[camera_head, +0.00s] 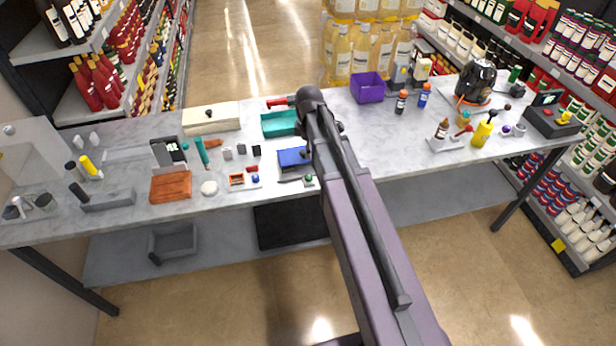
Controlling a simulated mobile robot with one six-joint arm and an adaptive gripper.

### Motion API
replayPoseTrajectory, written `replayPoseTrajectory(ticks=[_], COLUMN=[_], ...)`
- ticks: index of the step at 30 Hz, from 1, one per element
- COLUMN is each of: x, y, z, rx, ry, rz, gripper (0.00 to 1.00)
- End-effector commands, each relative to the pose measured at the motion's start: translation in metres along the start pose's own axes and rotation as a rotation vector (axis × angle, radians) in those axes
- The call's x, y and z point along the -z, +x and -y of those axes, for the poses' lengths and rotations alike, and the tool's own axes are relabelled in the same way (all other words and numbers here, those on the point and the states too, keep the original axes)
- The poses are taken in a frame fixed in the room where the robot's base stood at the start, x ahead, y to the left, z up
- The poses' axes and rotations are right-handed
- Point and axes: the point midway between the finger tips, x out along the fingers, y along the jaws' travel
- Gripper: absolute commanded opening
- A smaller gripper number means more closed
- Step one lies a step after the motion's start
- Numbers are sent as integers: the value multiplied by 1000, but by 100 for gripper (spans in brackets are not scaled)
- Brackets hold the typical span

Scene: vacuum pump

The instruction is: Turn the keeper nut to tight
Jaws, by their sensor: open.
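A black machine (476,80) with an orange ring at its base stands at the back right of the table; it may be the vacuum pump, but I cannot tell for sure. I cannot make out a keeper nut or its position at this size. My arm rises from the bottom right to a dark rounded joint over the middle of the table, well left of the black machine. My gripper's fingers do not show; the arm may hide them. The arm also covers part of the table behind it.
The grey marble table (375,142) carries a purple bin (368,88), a teal tray (281,123), a blue box (294,159), a yellow bottle (482,132) and a brown block (171,187). Large yellow bottles (362,52) stand behind it. Bare tabletop lies right of my arm.

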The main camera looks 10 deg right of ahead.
Motion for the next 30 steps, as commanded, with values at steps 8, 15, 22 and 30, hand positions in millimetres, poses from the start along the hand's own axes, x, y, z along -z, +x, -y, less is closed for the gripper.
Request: replayPoseTrajectory(ticks=[8, 15, 22, 30], x=[0, -1, -1, -1], y=[25, 44, 61, 82], z=[0, 0, 0, 0], rx=[0, 0, 0, 0], ry=[1, 1, 2, 2], rz=[0, 0, 0, 0], gripper=[73, 73, 73, 73])
